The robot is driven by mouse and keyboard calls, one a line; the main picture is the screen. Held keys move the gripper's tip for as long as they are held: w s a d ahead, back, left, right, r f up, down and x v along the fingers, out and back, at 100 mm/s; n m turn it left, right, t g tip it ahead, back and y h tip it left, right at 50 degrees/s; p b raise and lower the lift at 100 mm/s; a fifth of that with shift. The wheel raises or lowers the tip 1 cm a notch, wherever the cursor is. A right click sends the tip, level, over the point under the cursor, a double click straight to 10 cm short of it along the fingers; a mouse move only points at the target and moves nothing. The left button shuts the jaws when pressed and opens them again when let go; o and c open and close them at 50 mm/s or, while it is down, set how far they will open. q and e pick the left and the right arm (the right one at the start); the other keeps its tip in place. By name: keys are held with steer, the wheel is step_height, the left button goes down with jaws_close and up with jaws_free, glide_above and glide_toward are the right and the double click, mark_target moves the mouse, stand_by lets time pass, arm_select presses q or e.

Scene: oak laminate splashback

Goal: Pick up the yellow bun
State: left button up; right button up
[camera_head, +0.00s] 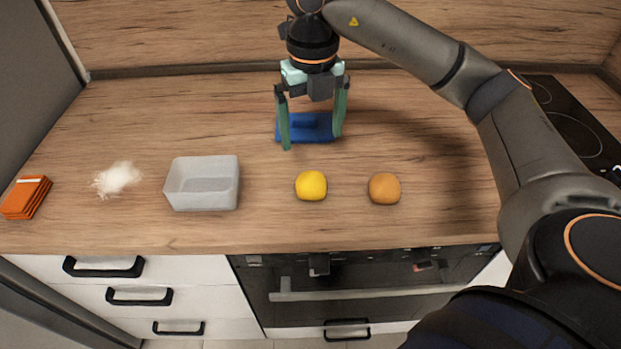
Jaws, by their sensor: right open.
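The yellow bun (311,186) sits on the wooden counter, between a pale grey tray and an orange-brown bun (384,188). My right gripper (312,142) points down above the counter, behind the yellow bun in the picture. Its two green fingers are apart, with nothing seen held between them. A blue object (306,127) shows behind and between the fingers; whether they touch it I cannot tell. My left gripper is not in view.
The pale grey tray (203,206) stands left of the yellow bun and looks empty. A white fluffy heap (117,178) and an orange stack (26,197) lie further left. A black cooktop (562,112) is at right. The counter's front edge runs below the buns.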

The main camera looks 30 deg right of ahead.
mark_target(312, 175)
step_height(312, 175, down, 12)
steer(key=shift+s+a+f, duration=0.1)
steer(key=shift+s+f, duration=0.05)
steer(key=c, duration=1.2)
steer(key=shift+c, duration=0.2)
